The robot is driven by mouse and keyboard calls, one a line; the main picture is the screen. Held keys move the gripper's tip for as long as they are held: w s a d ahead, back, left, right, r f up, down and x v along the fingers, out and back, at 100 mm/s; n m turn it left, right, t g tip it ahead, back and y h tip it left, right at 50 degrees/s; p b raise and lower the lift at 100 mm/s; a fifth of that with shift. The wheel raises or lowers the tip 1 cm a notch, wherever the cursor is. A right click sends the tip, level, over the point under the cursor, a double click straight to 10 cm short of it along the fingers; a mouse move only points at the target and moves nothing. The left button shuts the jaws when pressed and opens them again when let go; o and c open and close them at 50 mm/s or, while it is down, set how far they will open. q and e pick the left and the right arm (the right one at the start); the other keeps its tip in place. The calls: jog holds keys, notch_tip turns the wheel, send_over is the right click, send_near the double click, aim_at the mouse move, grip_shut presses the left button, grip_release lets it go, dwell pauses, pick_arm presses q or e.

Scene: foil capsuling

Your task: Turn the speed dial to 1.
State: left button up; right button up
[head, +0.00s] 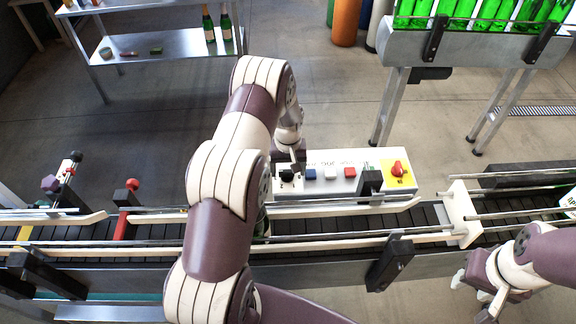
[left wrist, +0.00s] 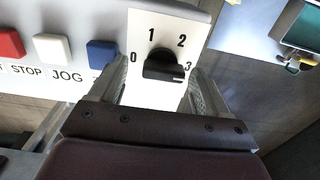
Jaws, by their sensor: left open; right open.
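The speed dial (left wrist: 163,62) is a black knob on a white plate marked 0, 1, 2 and 3 in the left wrist view. A small pale mark shows on the knob's lower right edge, on the side of the 3. The dial (head: 287,175) also shows at the left end of the control box (head: 384,187) in the head view. My left gripper (left wrist: 162,82) is open, with one finger on each side of the dial; I cannot tell whether they touch it. My right gripper (head: 474,290) is open and empty at the lower right, away from the box.
Blue (left wrist: 101,53), white (left wrist: 52,49) and red (left wrist: 9,43) buttons sit beside the dial. A red emergency knob (head: 397,169) on yellow is at the box's right end. The conveyor (head: 330,225) with guide rails runs in front. Green bottles (head: 460,10) stand at the upper right.

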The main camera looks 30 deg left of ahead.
pick_arm(q)
jog(key=shift+s+a, duration=0.15)
jog(key=shift+a, duration=0.15)
jog(key=c, duration=1)
pick_arm(e)
jog(key=shift+a+r, duration=0.1)
jog(key=shift+a, duration=0.2)
pick_arm(q)
jog(key=shift+f+n, duration=0.1)
jog(key=shift+n, duration=0.2)
jog(key=shift+c, duration=0.2)
jog(key=n+b, duration=0.1)
jog(key=n, duration=0.3)
jog(key=shift+d+n+b, duration=0.1)
jog(key=shift+n+b, duration=0.2)
jog(key=shift+b, duration=0.05)
jog(key=n+b, duration=0.1)
jog(key=n, duration=0.5)
jog(key=n+b, duration=0.1)
jog(key=n, duration=0.5)
jog(key=shift+d+n, duration=0.1)
jog(key=shift+n, duration=0.3)
jog(key=n, duration=0.5)
jog(key=shift+w+n, duration=0.2)
jog(key=shift+n, duration=0.1)
pick_arm(e)
notch_tip(320, 180, down, 4)
jog(key=shift+s+f, duration=0.1)
pick_arm(q)
jog(key=shift+n, duration=0.3)
